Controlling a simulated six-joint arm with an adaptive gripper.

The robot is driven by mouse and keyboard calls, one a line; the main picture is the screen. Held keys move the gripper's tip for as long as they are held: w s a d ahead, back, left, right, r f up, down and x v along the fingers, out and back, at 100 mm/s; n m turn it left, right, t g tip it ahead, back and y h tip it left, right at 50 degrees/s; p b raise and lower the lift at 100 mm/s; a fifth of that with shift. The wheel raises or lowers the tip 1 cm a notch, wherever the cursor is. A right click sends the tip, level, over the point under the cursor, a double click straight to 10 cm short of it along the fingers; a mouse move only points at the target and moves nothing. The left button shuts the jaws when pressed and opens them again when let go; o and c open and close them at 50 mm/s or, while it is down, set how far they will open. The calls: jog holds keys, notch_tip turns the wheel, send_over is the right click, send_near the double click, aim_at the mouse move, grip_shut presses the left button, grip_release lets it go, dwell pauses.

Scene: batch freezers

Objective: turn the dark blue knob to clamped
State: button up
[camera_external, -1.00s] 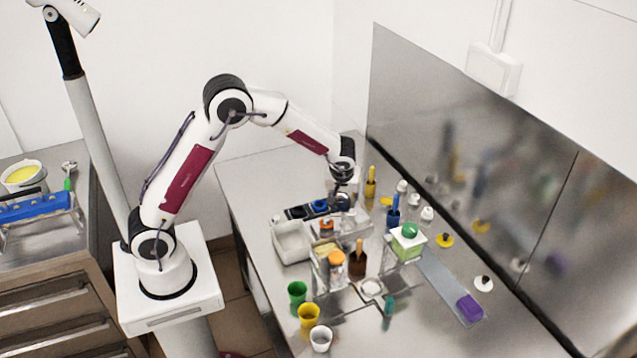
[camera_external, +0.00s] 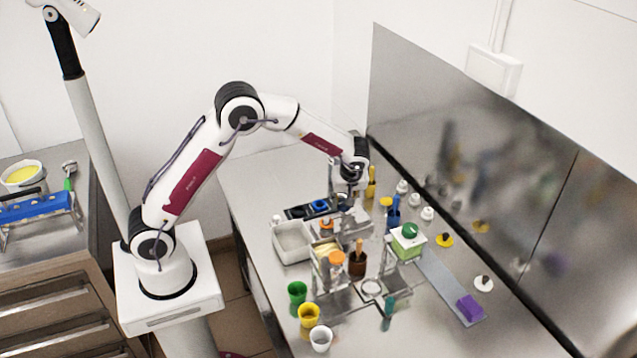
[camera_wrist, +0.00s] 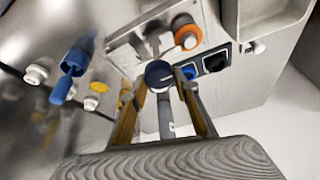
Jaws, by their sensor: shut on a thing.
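In the wrist view the dark blue knob (camera_wrist: 158,74) is a round, dark cap on a grey stem, between the fingertips of my gripper (camera_wrist: 163,88). The fingers are closed in on both sides of it. The knob sits beside a grey metal fixture (camera_wrist: 125,48). In the external view my gripper (camera_external: 347,196) points down over the fixture on the steel table and hides the knob. The knob's markings cannot be read, so I cannot tell its setting.
The table's far left (camera_external: 260,180) is clear.

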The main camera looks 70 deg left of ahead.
jog(key=shift+s+f, duration=0.1)
jog(key=o, duration=1.1)
jog(key=shift+m, duration=0.5)
jog(key=shift+m+t+h, duration=0.3)
jog(key=shift+m+t, duration=0.5)
jog(key=shift+m, duration=0.8)
jog(key=shift+m+t+h, duration=0.3)
jog(key=shift+m+h, duration=0.2)
jog(key=shift+m, duration=0.8)
jog(key=shift+m, duration=0.9)
jog(key=shift+m+t+h, duration=0.5)
jog(key=shift+m+h, duration=0.6)
jog(key=shift+m, duration=1.3)
jog(key=shift+a+m+h, duration=0.1)
jog(key=shift+m+h, duration=0.8)
jog(key=shift+m, duration=1.3)
